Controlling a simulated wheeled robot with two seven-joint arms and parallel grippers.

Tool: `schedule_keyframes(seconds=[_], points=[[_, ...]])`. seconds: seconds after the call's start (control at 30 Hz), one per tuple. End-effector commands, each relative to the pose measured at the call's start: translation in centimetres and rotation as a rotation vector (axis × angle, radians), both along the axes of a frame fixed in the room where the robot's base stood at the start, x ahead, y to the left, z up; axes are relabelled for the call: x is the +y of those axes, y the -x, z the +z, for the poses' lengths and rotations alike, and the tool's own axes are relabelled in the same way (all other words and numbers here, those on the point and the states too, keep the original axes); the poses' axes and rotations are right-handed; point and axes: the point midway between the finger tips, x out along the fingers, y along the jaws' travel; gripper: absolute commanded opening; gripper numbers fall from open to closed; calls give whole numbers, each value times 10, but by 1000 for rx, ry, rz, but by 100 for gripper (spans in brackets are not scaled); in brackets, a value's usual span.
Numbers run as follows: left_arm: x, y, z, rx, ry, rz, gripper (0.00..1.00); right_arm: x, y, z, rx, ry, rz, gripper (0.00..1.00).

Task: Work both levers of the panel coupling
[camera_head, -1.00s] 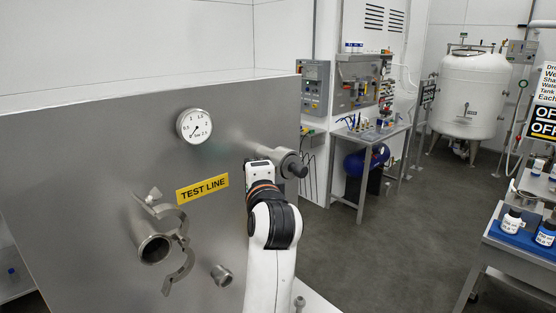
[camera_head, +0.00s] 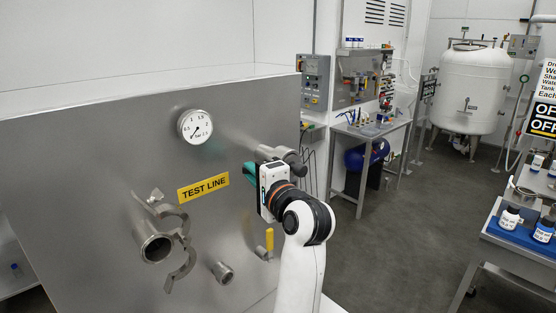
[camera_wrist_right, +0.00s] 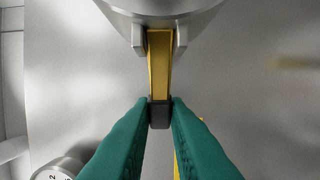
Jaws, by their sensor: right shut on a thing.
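The coupling (camera_head: 272,153) sticks out of the right side of the steel panel (camera_head: 110,150); its grey round body (camera_wrist_right: 165,15) fills the top of the wrist view. My right gripper (camera_head: 250,172) is at the coupling's left side in the head view. Its teal fingers (camera_wrist_right: 159,115) are shut on the dark tip of one yellow lever (camera_wrist_right: 160,65). That held lever is hidden in the head view. My left gripper is in neither current view.
The panel also carries a pressure gauge (camera_head: 195,127), a yellow TEST LINE sign (camera_head: 203,187), an open-clamped pipe stub (camera_head: 155,243) and a small stub (camera_head: 222,272). A cart with bottles (camera_head: 520,225) stands at the right. The floor between is free.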

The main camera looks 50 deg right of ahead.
Motion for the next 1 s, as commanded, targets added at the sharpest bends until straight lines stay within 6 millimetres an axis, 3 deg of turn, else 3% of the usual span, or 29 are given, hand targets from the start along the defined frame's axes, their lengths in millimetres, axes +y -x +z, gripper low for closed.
schedule_keyframes(seconds=[0.5,0.83,1.0], points=[[0,0,7,0,0,0,36,2,7,-3,10,-4,180,0],[0,0,7,0,0,0,36,2,8,-4,10,-4,195,0],[0,0,10,0,0,0,36,2,13,-4,13,-3,298,0]])
